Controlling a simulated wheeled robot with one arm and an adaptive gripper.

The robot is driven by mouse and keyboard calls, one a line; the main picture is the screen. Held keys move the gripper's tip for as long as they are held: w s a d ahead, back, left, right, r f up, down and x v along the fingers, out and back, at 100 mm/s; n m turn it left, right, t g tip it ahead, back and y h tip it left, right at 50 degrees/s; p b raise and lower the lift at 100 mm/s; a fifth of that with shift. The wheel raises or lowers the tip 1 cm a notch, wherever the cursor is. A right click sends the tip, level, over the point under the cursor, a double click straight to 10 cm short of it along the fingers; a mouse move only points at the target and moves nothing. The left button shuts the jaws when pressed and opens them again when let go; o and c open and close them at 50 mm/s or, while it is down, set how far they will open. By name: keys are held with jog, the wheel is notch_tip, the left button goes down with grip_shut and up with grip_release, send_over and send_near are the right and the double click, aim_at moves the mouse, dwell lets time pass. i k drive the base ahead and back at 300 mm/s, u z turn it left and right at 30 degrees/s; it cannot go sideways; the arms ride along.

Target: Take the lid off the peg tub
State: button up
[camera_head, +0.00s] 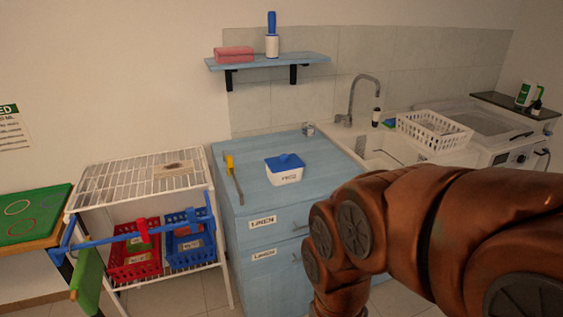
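The peg tub (286,176) is a small white tub with dark lettering on its front. It stands upright on the blue cabinet top (255,196). Its blue lid (284,161) is on top, with a raised part in the middle. My copper-coloured arm fills the lower right of the view and bends down in front of the cabinet's right side. My gripper is out of the picture, below the bottom edge, so what it does is hidden.
A yellow-handled tool (233,178) lies left of the tub. A small glass (308,129) stands behind it. The shelf (262,61) hangs above. The sink with its tap (365,95) and a white basket (434,131) are right. A wire rack (105,186) stands left.

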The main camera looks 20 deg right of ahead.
aim_at(284, 162)
jog(key=z, duration=2.2)
jog(key=i, duration=1.5)
jog(key=u, duration=3.55)
